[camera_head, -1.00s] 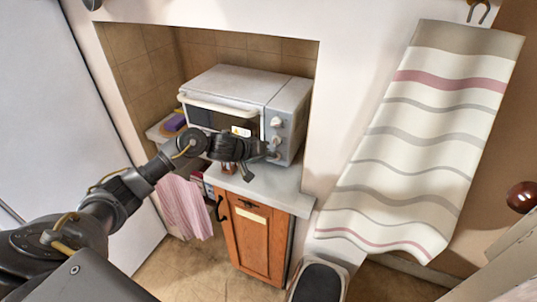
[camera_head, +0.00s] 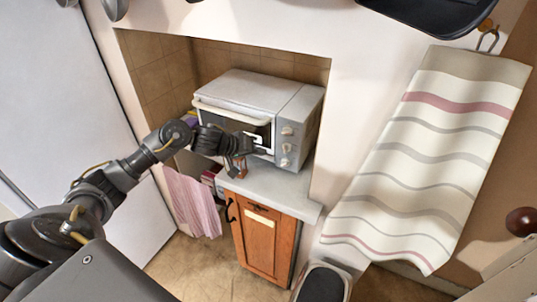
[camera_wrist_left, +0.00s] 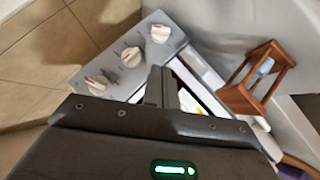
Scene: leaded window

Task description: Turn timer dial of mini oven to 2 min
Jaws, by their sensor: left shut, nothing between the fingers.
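The mini oven (camera_head: 250,90) is a white-grey box in a tiled alcove, with its door at left and a control panel at right. The panel carries three pale dials in a column: upper (camera_head: 287,130), middle (camera_head: 286,147) and lower (camera_head: 284,162). I cannot read which is the timer or where it points. In the left wrist view the dials run in a slanted row, one end dial (camera_wrist_left: 160,33) nearest the counter. My left gripper (camera_head: 260,151) is shut and empty, in front of the oven, just left of the dials. Its fingers show in the wrist view (camera_wrist_left: 162,84). My right gripper is not in view.
The oven stands on a pale counter (camera_head: 300,195) above a wooden cabinet (camera_head: 265,240). A small wooden stand (camera_wrist_left: 258,75) sits near the oven front. A pink cloth (camera_head: 192,203) hangs at left, and a striped towel (camera_head: 425,150) hangs at right.

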